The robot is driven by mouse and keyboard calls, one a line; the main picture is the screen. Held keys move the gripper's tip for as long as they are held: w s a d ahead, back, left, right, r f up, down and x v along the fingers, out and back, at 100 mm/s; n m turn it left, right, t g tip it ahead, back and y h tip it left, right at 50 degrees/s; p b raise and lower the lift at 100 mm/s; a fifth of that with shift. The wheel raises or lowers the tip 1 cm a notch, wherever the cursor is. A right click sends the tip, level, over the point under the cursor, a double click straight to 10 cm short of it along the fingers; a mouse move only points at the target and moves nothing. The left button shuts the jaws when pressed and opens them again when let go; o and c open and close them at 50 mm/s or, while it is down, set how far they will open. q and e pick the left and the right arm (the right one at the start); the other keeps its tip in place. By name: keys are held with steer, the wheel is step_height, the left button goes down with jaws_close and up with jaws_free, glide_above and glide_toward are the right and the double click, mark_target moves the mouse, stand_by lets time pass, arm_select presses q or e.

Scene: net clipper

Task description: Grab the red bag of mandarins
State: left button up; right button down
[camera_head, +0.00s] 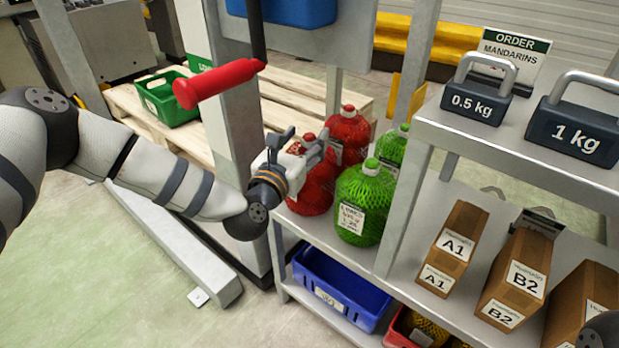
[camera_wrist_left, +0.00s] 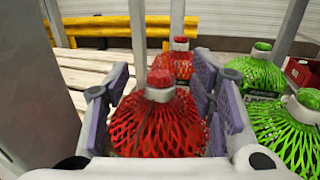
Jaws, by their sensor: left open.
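Two red net bags stand on the shelf in the head view, a nearer one (camera_head: 312,190) and one behind it (camera_head: 348,134). My left gripper (camera_head: 300,148) is at the nearer red bag and partly covers it. In the left wrist view the open fingers (camera_wrist_left: 160,100) stand on either side of the nearer red bag (camera_wrist_left: 155,128), with its red cap between them. The farther red bag (camera_wrist_left: 174,64) stands beyond the fingertips. Whether the pads touch the net cannot be told. An order sign (camera_head: 509,52) reads "MANDARINS". My right gripper is not seen.
Green net bags (camera_head: 364,204) stand close to the right of the red ones. A shelf post (camera_head: 408,150) rises beside them. A red handle (camera_head: 218,82) hangs above my left forearm. A blue bin (camera_head: 340,288) sits below; boxes (camera_head: 453,246) and weights (camera_head: 476,100) are at right.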

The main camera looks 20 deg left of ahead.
arm_select(q)
steer(key=w, duration=0.2)
steer(key=shift+w+d+f, duration=0.1)
steer(key=shift+w, duration=0.25)
jaws_close()
steer(key=shift+r, duration=0.2)
